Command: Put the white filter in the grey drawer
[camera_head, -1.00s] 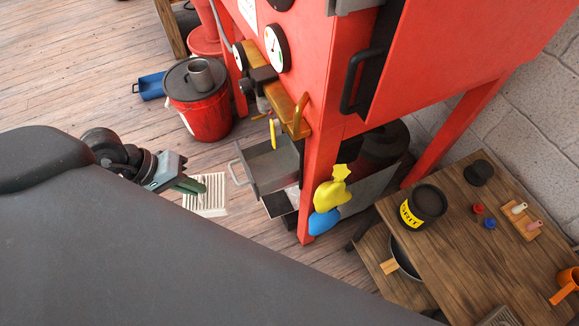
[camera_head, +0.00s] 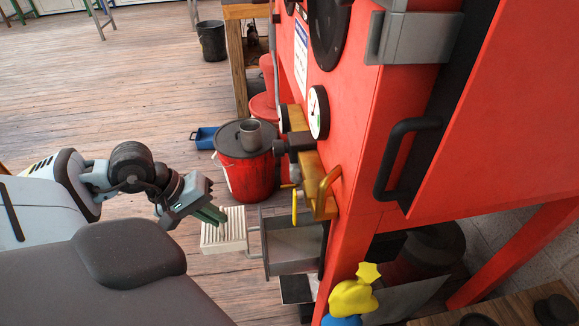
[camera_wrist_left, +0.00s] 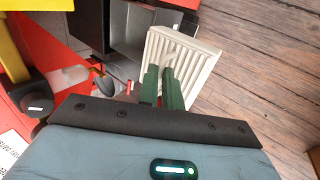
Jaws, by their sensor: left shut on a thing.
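The white filter (camera_head: 224,229) is a ribbed, pleated block, held in the air beside the grey drawer. My left gripper (camera_head: 212,214) is shut on its near edge. In the left wrist view the green fingers (camera_wrist_left: 162,88) meet at the filter (camera_wrist_left: 183,62), which extends away beyond them. The grey drawer (camera_head: 293,267) is pulled out below the red cabinet, open at the top, with a bar handle at its left side. The filter is just left of that handle and outside the drawer. The drawer also shows in the left wrist view (camera_wrist_left: 127,35). My right gripper is out of view.
The red cabinet (camera_head: 352,150) stands right of the drawer. A yellow handle (camera_head: 327,195) sticks out above the drawer. A red bucket (camera_head: 247,175) with a dark lid and a metal mug stands behind the filter, beside a blue dustpan (camera_head: 204,138). Floor at left is clear.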

